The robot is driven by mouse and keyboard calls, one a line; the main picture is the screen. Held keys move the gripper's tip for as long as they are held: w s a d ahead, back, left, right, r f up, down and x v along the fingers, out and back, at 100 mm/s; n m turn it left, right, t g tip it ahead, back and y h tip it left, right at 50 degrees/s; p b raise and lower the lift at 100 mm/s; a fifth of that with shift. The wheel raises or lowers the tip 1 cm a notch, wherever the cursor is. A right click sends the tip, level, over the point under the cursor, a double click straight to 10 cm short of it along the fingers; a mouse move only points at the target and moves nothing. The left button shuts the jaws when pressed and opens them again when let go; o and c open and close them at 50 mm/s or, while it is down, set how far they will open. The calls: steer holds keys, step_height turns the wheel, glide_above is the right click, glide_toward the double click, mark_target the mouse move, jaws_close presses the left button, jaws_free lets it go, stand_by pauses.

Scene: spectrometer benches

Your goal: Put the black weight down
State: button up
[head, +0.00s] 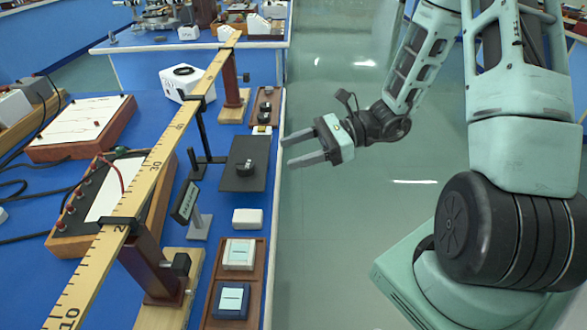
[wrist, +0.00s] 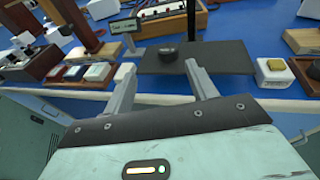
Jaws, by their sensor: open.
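The black weight (head: 245,168) is a short dark cylinder standing on a dark grey plate (head: 231,183) on the blue bench. In the wrist view the weight (wrist: 167,53) sits upright on the plate (wrist: 225,63), beyond my fingertips. My gripper (head: 287,149) is open and empty, beside the bench edge and to the right of the plate in the head view. In the wrist view its two fingers (wrist: 158,70) point toward the plate, apart from the weight.
A yellow ruler beam (head: 162,150) on stands runs along the bench. A white block (head: 247,218) and a wooden tray (head: 261,265) lie nearer along the bench edge; a white cube device (head: 181,82) stands farther back.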

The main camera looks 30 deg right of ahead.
steer(key=s+a+r+n+g+h, duration=0.2)
steer(key=s+a+n+h, duration=0.5)
steer(key=n, duration=0.7)
steer(key=s+a+r+n+g+h, duration=0.3)
steer(key=s+a+n+h, duration=0.4)
steer(key=s+n, duration=0.4)
steer(key=a+n, duration=0.1)
steer(key=n, duration=0.3)
steer(key=shift+s+a+n, duration=0.15)
steer(key=shift+s+n, duration=0.15)
steer(key=shift+s, duration=0.05)
